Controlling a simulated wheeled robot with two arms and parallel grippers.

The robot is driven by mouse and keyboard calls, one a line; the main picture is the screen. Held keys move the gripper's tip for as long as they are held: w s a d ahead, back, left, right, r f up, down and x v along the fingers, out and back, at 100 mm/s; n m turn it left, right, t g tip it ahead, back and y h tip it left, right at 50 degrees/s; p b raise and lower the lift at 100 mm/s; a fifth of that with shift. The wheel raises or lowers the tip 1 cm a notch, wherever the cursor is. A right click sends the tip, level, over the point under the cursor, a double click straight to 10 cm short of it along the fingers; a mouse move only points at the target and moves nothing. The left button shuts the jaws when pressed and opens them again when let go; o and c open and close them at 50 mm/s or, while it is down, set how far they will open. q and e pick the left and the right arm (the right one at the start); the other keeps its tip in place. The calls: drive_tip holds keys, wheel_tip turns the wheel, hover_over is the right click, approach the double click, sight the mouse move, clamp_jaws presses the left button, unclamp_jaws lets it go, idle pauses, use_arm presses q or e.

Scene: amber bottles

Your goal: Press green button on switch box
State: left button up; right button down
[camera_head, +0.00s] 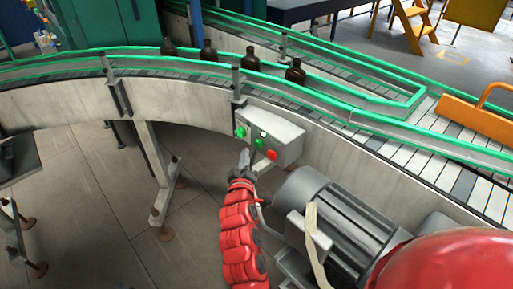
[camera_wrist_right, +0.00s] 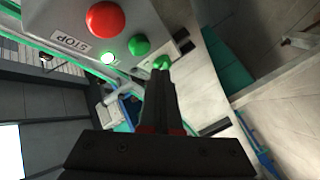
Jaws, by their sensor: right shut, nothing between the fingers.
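The grey switch box (camera_head: 285,136) is fixed to the conveyor's side. It carries a red button (camera_head: 271,155), a green button (camera_head: 259,143), a small lit white lamp (camera_head: 262,133) and another green button (camera_head: 240,132) at its left end. The wrist view shows the red button (camera_wrist_right: 105,20), a STOP label, a green button (camera_wrist_right: 138,45), the lit lamp (camera_wrist_right: 108,58) and a second green button (camera_wrist_right: 153,62). My right gripper (camera_head: 246,157) is shut and empty, just in front of the box. Its fingertips (camera_wrist_right: 160,74) appear right beside the second green button; I cannot tell whether they touch.
The curved conveyor (camera_head: 190,82) with green rails carries several dark bottles, one of them (camera_head: 295,71) nearest the box. A grey motor (camera_head: 335,215) stands right of my red right arm. An orange guard (camera_head: 475,115) stands at right. Floor left of the arm is open around a support leg (camera_head: 158,180).

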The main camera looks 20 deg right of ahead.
drive_tip(key=a, duration=0.1)
drive_tip(key=s+a+b, duration=0.1)
drive_tip(key=a, duration=0.1)
drive_tip(key=shift+b, duration=0.3)
idle(0.6)
